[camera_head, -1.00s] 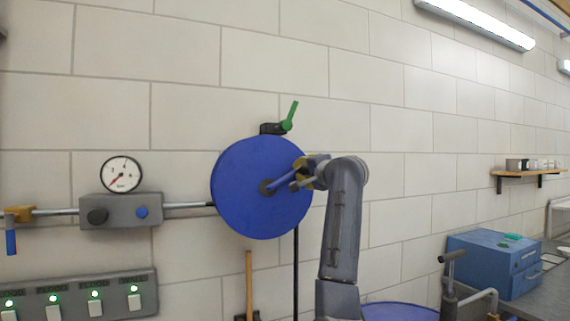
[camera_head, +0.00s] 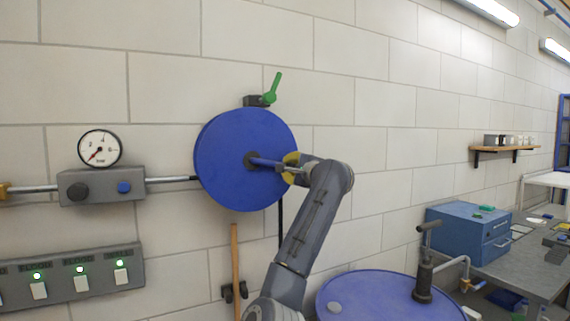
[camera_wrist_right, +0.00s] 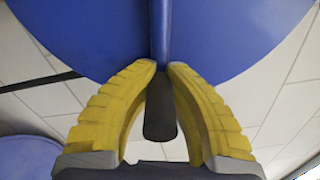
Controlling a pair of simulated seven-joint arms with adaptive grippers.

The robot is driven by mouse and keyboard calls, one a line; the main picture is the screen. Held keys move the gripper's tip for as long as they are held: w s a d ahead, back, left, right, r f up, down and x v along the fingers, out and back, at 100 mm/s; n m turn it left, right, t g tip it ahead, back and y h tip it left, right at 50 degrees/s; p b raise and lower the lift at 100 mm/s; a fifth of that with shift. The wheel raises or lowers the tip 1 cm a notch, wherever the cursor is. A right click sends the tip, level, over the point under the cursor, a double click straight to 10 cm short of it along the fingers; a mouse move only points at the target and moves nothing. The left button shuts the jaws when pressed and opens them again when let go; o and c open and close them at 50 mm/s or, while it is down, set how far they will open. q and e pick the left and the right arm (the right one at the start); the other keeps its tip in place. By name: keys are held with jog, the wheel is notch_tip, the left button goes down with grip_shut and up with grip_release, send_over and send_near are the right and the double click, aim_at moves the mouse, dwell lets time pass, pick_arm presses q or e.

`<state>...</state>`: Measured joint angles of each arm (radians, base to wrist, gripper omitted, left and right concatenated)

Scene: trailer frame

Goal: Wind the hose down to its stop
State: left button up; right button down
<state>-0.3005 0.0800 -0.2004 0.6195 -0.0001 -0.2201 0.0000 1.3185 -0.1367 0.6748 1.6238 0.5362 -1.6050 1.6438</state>
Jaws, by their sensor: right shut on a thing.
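The hose reel (camera_head: 228,135) is a large blue disc on the wall, with a dark hub (camera_head: 251,161). A blue crank arm (camera_head: 268,162) runs from the hub to the right, tilted slightly down. The black hose (camera_head: 280,222) hangs straight down from under the reel. My right gripper (camera_head: 290,166) is at the crank's outer end. In the right wrist view its yellow fingers (camera_wrist_right: 161,68) are shut on the dark crank handle (camera_wrist_right: 160,112), one on each side. The handle is mostly hidden in the head view. My left gripper is not in view.
A green lever valve (camera_head: 270,95) sits just above the reel. A pressure gauge (camera_head: 99,148) and grey box (camera_head: 100,187) are at the left, above a switch panel (camera_head: 80,278). A wooden shaft (camera_head: 236,265) stands below the reel. A blue drum (camera_head: 375,297) is at the lower right.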

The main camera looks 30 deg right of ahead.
jog(key=shift+a+f, duration=0.1)
jog(key=shift+f, duration=0.2)
jog(key=c, duration=1.2)
grip_release()
jog(key=shift+r, duration=0.1)
jog(key=shift+s, duration=5.95)
